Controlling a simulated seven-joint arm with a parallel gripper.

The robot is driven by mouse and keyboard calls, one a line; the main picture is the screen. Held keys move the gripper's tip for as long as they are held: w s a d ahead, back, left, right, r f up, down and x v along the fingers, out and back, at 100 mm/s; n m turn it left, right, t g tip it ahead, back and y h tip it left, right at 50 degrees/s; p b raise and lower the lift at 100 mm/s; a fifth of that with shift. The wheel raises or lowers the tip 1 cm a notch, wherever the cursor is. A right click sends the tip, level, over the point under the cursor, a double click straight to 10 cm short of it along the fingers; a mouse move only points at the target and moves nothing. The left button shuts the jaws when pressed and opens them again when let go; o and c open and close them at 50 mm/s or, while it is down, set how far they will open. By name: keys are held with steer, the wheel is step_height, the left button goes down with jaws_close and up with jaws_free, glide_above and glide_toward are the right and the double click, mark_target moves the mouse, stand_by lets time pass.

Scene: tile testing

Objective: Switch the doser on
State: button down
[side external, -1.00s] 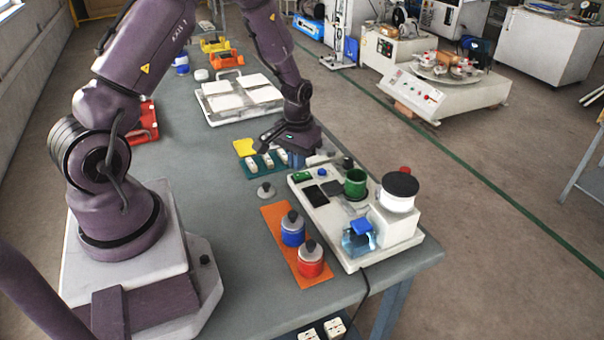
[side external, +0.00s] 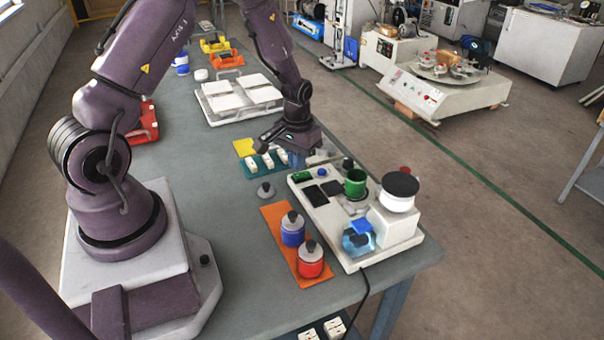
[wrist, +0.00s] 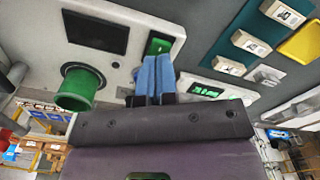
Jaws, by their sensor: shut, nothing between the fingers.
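The doser appears to be the white bench unit (side external: 330,232), with a dark panel (wrist: 95,32), a green cup (side external: 355,182) and a white drum with a black lid (side external: 400,190). The cup (wrist: 80,88) also shows in the wrist view. A green rocker switch (wrist: 158,45) sits on the white face beside the dark panel. My gripper (wrist: 157,62) is shut and empty, its blue fingertips at the switch and partly covering it. I cannot tell whether they touch it. In the side external view my gripper (side external: 297,158) is low at the unit's far end, its fingers partly hidden.
An orange mat (side external: 272,222) holds a blue jar (side external: 292,232) and a red jar (side external: 310,265) beside the unit. A teal strip (side external: 251,170) with several white pieces and a yellow block (side external: 244,147) lie near my gripper. A cable (side external: 362,290) hangs off the front edge.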

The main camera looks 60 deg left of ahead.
mark_target(298, 175)
steer(key=shift+f, duration=1.3)
stand_by(0.7)
steer(key=shift+r, duration=3.55)
steer(key=s+d+r+m+t, duration=0.2)
steer(key=s+d+r, duration=0.5)
steer(key=r, duration=0.5)
steer(key=s+d+r+m+t, duration=0.3)
steer(key=s+d+r, duration=0.5)
steer(key=r, duration=0.4)
steer(key=shift+s+d+r+m+t, duration=0.2)
steer(key=shift+s+d+m+t, duration=0.1)
steer(key=shift+d+m, duration=0.15)
